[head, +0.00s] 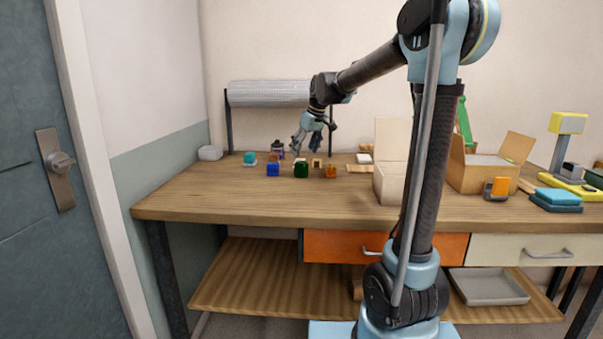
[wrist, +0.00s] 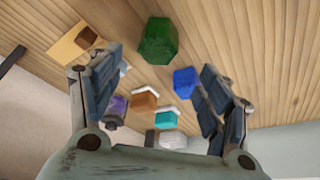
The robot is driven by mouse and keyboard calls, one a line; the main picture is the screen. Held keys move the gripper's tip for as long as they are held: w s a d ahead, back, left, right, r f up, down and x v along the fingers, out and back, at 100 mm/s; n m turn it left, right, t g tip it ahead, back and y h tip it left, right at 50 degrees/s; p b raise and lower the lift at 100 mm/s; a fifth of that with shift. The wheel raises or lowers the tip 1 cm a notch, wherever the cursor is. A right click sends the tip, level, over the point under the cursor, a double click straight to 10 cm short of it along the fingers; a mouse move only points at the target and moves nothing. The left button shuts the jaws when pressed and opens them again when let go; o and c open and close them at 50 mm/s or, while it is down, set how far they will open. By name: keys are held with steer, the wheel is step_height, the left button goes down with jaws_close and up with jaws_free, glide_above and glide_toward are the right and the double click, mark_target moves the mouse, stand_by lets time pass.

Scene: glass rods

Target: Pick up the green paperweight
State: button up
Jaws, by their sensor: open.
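The green paperweight (head: 301,170) is a dark green, faceted glass block standing on the wooden workbench (head: 230,203). In the wrist view the green paperweight (wrist: 158,41) lies at the upper middle, beyond the fingertips and roughly centred between them. My gripper (head: 306,150) hangs above and behind it in the head view. In the wrist view my gripper (wrist: 161,72) has its two fingers spread wide with nothing held between them. No finger touches the paperweight.
A blue block (head: 272,169) stands left of the paperweight and an orange one (head: 330,171) right. A teal piece (head: 249,158) is further left. In the wrist view the blue block (wrist: 186,81) is near the right finger. A cardboard box (head: 391,182) stands right; the bench front is clear.

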mark_target(302, 162)
steer(key=shift+d+x, duration=0.15)
steer(key=shift+x, duration=1.85)
steer(key=shift+d+x, duration=0.15)
steer(key=shift+x, duration=1.8)
steer(key=c, duration=1.4)
